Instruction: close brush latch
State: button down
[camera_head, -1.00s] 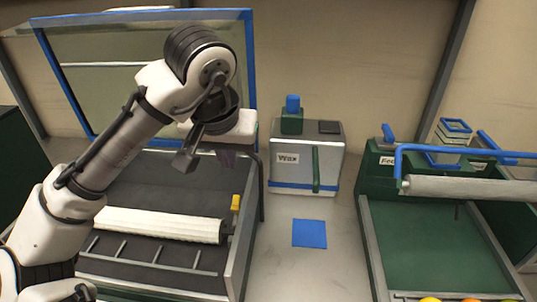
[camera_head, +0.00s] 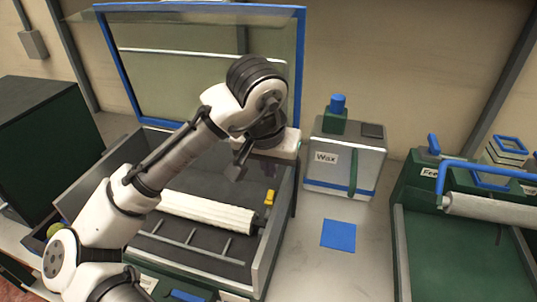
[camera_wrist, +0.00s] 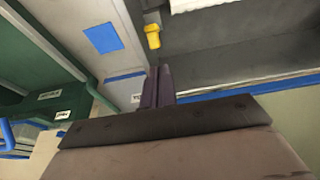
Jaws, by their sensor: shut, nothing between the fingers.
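The brush latch appears to be the small yellow tab (camera_head: 270,197) on the right inner wall of the brush bin, at the end of the white roller brush (camera_head: 208,212). In the wrist view the yellow latch (camera_wrist: 153,37) is just beyond my fingertips, apart from them.
A raised clear lid with a blue frame (camera_head: 200,8) stands behind the bin. A wax box (camera_head: 345,165) and a blue square (camera_head: 338,235) are to the right. A green feed machine (camera_head: 410,185) stands farther right. Counter between them is clear.

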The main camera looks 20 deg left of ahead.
aim_at(272, 200)
jog(key=shift+x, duration=2.25)
jog(key=shift+f, duration=0.2)
